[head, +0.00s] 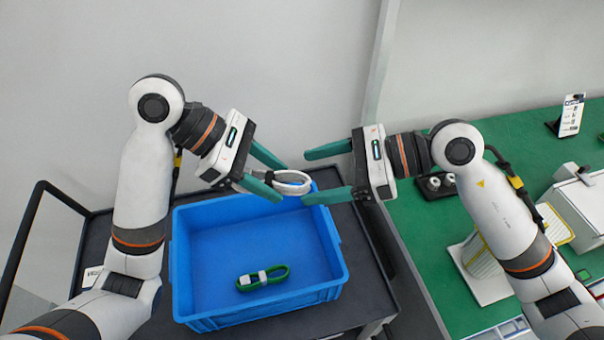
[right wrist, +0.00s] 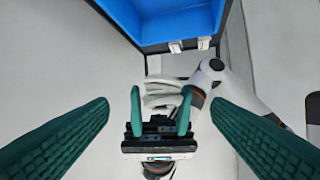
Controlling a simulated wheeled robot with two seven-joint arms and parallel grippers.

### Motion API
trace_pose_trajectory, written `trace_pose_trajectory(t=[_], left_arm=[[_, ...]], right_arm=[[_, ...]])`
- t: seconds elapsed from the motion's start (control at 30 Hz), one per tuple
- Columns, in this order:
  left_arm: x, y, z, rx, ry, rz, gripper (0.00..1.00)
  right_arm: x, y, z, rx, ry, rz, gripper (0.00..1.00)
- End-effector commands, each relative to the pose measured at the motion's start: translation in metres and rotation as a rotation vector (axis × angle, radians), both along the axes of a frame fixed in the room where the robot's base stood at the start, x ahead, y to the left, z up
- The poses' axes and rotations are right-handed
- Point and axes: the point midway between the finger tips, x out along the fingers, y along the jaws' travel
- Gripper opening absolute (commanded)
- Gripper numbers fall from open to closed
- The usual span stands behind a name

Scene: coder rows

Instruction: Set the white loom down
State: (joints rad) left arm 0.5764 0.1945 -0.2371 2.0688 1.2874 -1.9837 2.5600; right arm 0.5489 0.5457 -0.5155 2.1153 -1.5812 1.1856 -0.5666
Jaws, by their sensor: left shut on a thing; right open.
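The white loom (head: 292,178), a small looped bundle with a dark band, is held in the air above the back edge of the blue crate (head: 345,268). My left gripper (head: 282,183) is shut on the white loom. My right gripper (head: 308,176) is open and empty, facing the left one, with its fingertips close to the loom's right end; I cannot tell whether they touch it. In the right wrist view the white loom (right wrist: 160,86) shows pale behind my left gripper's green fingers, between my right gripper's spread fingers (right wrist: 160,106).
A green loom (head: 264,279) with white wraps lies on the crate floor. The rest of the crate floor is clear. The crate stands on a dark cart (head: 372,300). To the right is a green bench (head: 440,240) with a white machine (head: 580,205) and a small sign (head: 571,116).

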Motion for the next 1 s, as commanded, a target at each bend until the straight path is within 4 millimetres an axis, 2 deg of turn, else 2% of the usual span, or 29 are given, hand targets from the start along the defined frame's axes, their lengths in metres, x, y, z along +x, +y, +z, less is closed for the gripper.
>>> trace_pose_trajectory(t=[0.1,0.23,0.63,0.87,0.9,0.97,1.0], left_arm=[[0.0,0.0,0.0,0.0,0.0,0.0,0.23],[0.0,0.0,0.0,0.0,0.0,0.0,0.23],[0.0,0.0,0.0,0.0,0.0,0.0,0.23],[0.0,0.0,0.0,0.0,0.0,-0.001,0.23],[0.0,0.0,0.0,0.0,0.0,-0.001,0.23],[0.0,0.0,0.0,0.0,0.0,-0.001,0.23],[0.0,0.0,0.0,0.0,0.0,-0.001,0.23]], right_arm=[[0.0,0.017,-0.007,0.002,0.003,0.001,0.73],[0.001,0.029,-0.012,0.001,0.001,0.001,0.73],[0.001,0.035,-0.015,0.0,0.002,-0.001,0.73],[0.001,0.034,-0.014,0.0,0.001,-0.002,0.36],[0.001,0.034,-0.014,0.0,0.001,-0.002,0.64],[0.002,0.034,-0.014,0.0,0.001,-0.002,0.73],[0.001,0.034,-0.014,0.0,0.001,-0.002,0.73]])
